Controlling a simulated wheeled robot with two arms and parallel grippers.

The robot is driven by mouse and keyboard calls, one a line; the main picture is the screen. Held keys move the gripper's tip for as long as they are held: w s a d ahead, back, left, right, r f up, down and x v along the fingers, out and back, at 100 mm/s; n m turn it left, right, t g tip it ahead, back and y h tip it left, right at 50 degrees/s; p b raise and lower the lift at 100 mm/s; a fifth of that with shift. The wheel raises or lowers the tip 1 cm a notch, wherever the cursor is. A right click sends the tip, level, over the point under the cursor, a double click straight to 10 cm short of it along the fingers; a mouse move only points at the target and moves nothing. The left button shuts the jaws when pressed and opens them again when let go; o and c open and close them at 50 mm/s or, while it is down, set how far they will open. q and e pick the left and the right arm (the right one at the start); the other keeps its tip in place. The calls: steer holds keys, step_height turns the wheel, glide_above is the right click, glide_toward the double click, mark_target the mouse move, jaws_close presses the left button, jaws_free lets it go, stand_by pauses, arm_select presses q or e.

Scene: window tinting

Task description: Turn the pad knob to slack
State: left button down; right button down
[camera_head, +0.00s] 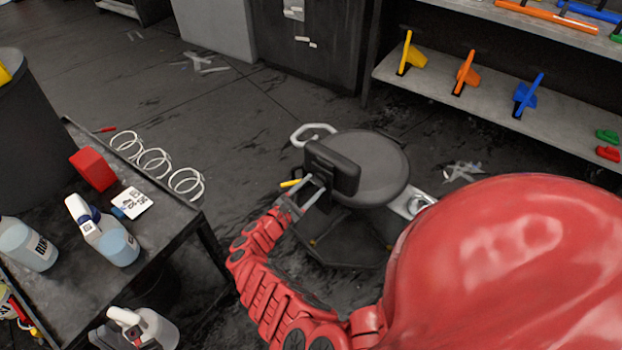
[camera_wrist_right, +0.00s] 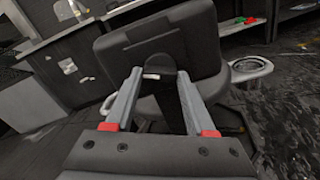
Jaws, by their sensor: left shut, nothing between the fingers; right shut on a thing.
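The black seat pad (camera_head: 332,168) stands upright at the front edge of a round black stool seat (camera_head: 372,165). It fills the middle of the right wrist view (camera_wrist_right: 160,45). My right gripper (camera_head: 314,186) reaches to the lower part of the pad's near face. In the right wrist view its two grey fingers (camera_wrist_right: 159,76) close on the dark pad knob (camera_wrist_right: 168,68) at the pad's lower middle. A short pale piece shows between the fingertips. The knob's setting cannot be read. My left gripper is not seen in either view.
A dark table (camera_head: 65,275) at the left holds spray bottles (camera_head: 107,235), a red block (camera_head: 92,168) and white rings (camera_head: 186,183). A white loop handle (camera_head: 312,132) is behind the pad. Shelves (camera_head: 500,100) with coloured tools stand at the right back. Open floor lies between table and stool.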

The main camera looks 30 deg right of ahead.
steer(key=n, duration=0.6)
steer(key=shift+n, duration=0.3)
steer(key=shift+s+n, duration=0.1)
steer(key=shift+n, duration=3)
steer(key=shift+c, duration=1.2)
jaws_free()
